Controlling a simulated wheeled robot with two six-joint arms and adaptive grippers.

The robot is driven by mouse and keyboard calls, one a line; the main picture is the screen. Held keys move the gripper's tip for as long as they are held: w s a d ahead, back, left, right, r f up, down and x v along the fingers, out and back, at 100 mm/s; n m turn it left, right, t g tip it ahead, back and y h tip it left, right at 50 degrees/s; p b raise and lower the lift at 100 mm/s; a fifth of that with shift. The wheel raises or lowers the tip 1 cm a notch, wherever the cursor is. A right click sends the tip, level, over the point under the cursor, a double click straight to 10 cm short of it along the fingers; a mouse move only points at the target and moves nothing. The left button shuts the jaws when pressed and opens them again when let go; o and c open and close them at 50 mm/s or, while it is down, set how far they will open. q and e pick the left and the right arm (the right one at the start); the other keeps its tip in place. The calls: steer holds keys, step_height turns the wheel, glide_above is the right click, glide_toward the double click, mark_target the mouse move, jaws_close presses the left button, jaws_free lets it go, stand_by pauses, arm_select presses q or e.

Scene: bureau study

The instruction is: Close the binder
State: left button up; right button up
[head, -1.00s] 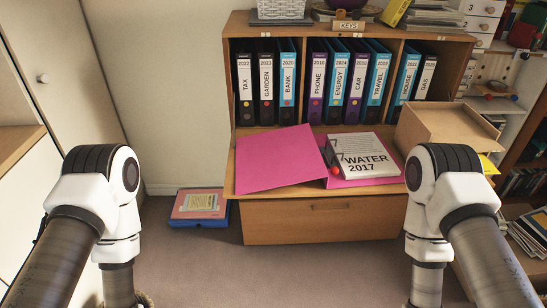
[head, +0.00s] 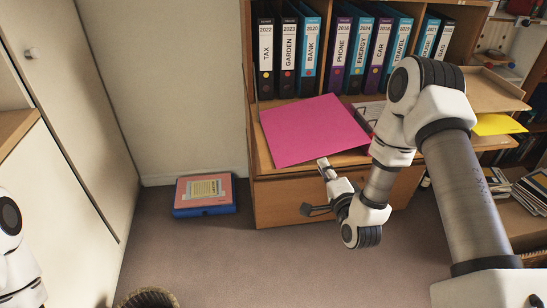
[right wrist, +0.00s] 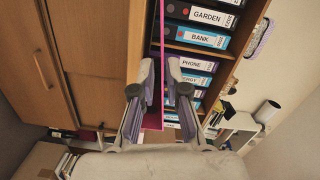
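The binder lies open on the bureau's lowered shelf. Its flat pink cover (head: 315,130) is to the left, and part of its inside with metal rings (head: 369,112) shows to the right. My right arm hides the rest, including the WATER label. My right gripper (head: 312,187) is open at the front edge of the pink cover, one finger high at the edge and one below. In the right wrist view the pink cover (right wrist: 158,60) appears edge-on between the spread fingers (right wrist: 158,80); contact cannot be told. My left gripper is out of view.
A row of upright binders (head: 335,50) stands behind the shelf. A brown tray (head: 490,92) and a yellow sheet (head: 497,124) are at the right. A blue box (head: 204,209) with papers lies on the floor at left. The floor in front is mostly clear.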

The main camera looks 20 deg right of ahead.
mark_target(322, 148)
steer(key=d, duration=0.2)
steer(key=w, duration=0.1)
steer(key=shift+w+d+r+m, duration=0.1)
steer(key=shift+d+r+m, duration=0.2)
steer(key=shift+d, duration=0.1)
steer(key=w, duration=0.6)
steer(key=shift+w+d+f, duration=0.1)
steer(key=shift+w+d, duration=0.05)
steer(key=shift+d, duration=0.15)
steer(key=shift+a, duration=0.1)
jaws_close()
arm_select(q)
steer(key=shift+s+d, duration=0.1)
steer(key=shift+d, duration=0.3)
